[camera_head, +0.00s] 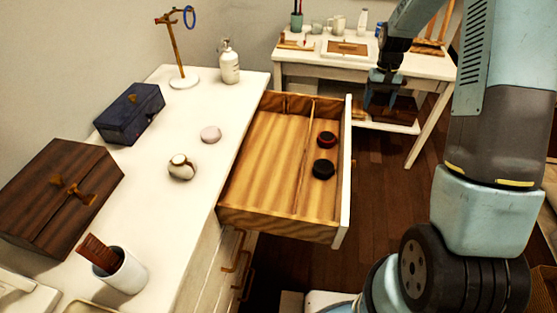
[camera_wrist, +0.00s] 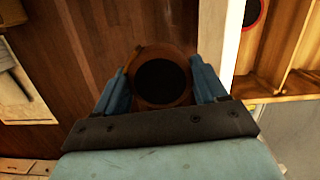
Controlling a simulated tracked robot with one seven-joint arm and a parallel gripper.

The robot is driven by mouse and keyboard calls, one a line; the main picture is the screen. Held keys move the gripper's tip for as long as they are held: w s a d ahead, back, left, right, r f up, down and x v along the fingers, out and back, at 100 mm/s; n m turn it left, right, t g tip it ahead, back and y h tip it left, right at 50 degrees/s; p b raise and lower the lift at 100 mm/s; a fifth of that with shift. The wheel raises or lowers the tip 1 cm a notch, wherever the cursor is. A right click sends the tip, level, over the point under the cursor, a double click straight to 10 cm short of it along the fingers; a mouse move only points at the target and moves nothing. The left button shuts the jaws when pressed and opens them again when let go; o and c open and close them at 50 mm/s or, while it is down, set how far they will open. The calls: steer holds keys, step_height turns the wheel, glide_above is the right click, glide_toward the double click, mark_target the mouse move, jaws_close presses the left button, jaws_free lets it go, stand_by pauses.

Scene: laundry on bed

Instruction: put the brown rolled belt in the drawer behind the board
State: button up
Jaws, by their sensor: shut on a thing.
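My gripper (camera_head: 383,88) is raised beyond the right side of the open drawer (camera_head: 333,233), over the floor. In the wrist view its two blue fingers (camera_wrist: 160,90) are shut on the brown rolled belt (camera_wrist: 160,80), which shows a brown rim and a dark centre. In the head view the belt cannot be made out. A thin board (camera_head: 303,150) divides the drawer lengthwise. The wide left compartment is empty. The narrow right one holds a dark roll with red (camera_head: 326,139) and a black roll (camera_head: 323,169).
The white dresser top (camera_head: 215,115) carries a brown box (camera_head: 60,195), a blue box (camera_head: 130,112), a small round jar (camera_head: 181,167), a pale disc (camera_head: 210,133), a cup (camera_head: 120,270), a pump bottle (camera_head: 229,63) and a stand (camera_head: 177,50). A white desk (camera_head: 290,68) stands behind.

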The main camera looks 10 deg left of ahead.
steer(key=s+a+r+n, duration=0.15)
steer(key=s+a, duration=0.25)
steer(key=a, duration=0.4)
steer(key=s+a+n, duration=0.2)
steer(key=s+a, duration=0.2)
steer(key=a, duration=0.4)
steer(key=n+h, duration=0.1)
steer(key=n, duration=0.4)
glide_above(280, 186)
steer(key=shift+m, duration=0.25)
steer(key=f, duration=0.9)
steer(key=shift+w+a+f, duration=0.2)
steer(key=shift+f, duration=2.75)
steer(key=o, duration=1.1)
steer(key=shift+f, duration=0.1)
steer(key=shift+o, duration=0.2)
